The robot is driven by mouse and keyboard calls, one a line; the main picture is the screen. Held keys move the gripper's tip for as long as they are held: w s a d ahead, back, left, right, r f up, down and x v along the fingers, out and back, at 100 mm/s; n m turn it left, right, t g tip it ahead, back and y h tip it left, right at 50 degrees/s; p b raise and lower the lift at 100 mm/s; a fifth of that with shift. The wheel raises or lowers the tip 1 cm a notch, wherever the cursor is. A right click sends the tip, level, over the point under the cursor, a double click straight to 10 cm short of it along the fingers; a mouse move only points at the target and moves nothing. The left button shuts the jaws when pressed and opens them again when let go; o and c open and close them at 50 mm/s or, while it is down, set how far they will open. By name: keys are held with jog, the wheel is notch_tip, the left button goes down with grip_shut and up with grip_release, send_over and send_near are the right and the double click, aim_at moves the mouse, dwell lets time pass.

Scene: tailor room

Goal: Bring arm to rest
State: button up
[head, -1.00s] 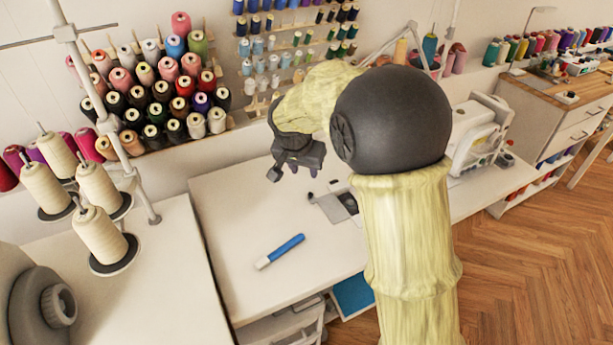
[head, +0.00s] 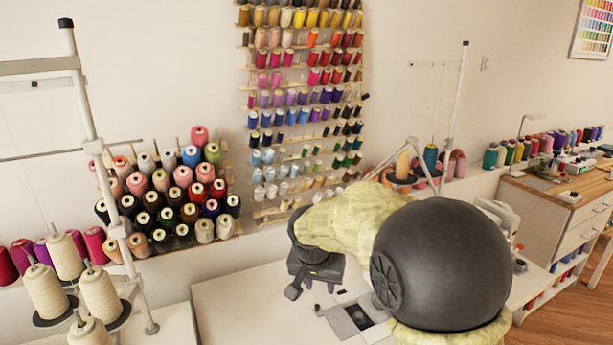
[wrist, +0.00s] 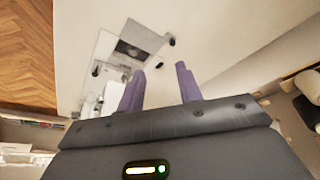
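My arm is bent in front of me in the head view. My gripper (head: 303,290) hangs at the arm's far end, above the white table (head: 235,300). Its fingers are partly hidden in the head view. In the wrist view the two purple fingers of my gripper (wrist: 160,88) stand apart, with nothing between them. The white table top (wrist: 215,35) shows beyond the fingers, and they are clear of it.
Racks of thread spools (head: 165,200) stand along the wall behind the table. Large cream cones (head: 100,292) on a thread stand are at the left. A wooden-topped cabinet (head: 560,195) is at the far right. A metal plate (wrist: 132,48) is set in the table top.

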jog(key=s+d+f+n, duration=0.1)
jog(key=s+d+f, duration=0.25)
jog(key=s, duration=0.25)
jog(key=s+d+f+n+g+y, duration=0.1)
jog(key=s+d+f, duration=0.1)
jog(key=s+d, duration=0.4)
jog(key=s+d+f+n, duration=0.1)
jog(key=s+d+f, duration=0.15)
jog(key=s, duration=0.45)
jog(key=w+p+v, duration=0.2)
jog(key=p+v, duration=0.7)
jog(key=w+r+p+v, duration=0.1)
jog(key=w+p+v, duration=0.1)
jog(key=p+v, duration=0.7)
jog(key=shift+w+d+r+p, duration=0.2)
jog(key=shift+d+r+p, duration=0.15)
jog(key=shift+r+p, duration=0.05)
